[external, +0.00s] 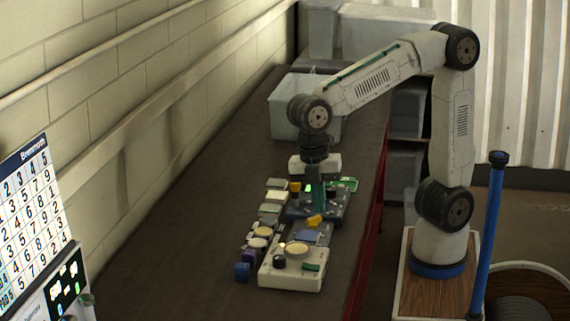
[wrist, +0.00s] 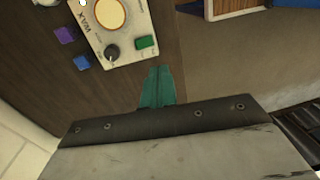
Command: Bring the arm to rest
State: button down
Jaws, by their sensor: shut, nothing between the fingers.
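My gripper (external: 319,208) points straight down over the small devices on the dark bench in the external view, with my arm bent over from the right. Its green fingers also show in the wrist view (wrist: 157,86), closed together with nothing between them. A pale control box (wrist: 118,27) lies beyond the fingertips in the wrist view, with a round cream dial, a black knob and a green switch. The same kind of box (external: 292,271) sits at the near end of the group in the external view. I cannot tell the exact height of the fingertips above the bench.
The bench (external: 190,245) is clear along its left side and near end. A pale bin (external: 283,112) stands behind the devices. Small purple and blue blocks (external: 242,271) lie left of the box. A blue post (external: 489,235) stands at right. A number board (external: 30,215) is at left.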

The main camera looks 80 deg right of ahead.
dwell(0.3)
jog(key=s+d+f+m+t, duration=0.1)
jog(key=s+d+m, duration=0.3)
jog(key=d, duration=0.5)
jog(key=s+d+f+m+t, duration=0.1)
jog(key=s+d+m, duration=0.3)
jog(key=d+m, duration=0.4)
jog(key=s+d+f+m, duration=0.1)
jog(key=s+d+m, duration=0.2)
jog(key=d+m, duration=0.3)
jog(key=d, duration=0.4)
jog(key=shift+s+t, duration=0.4)
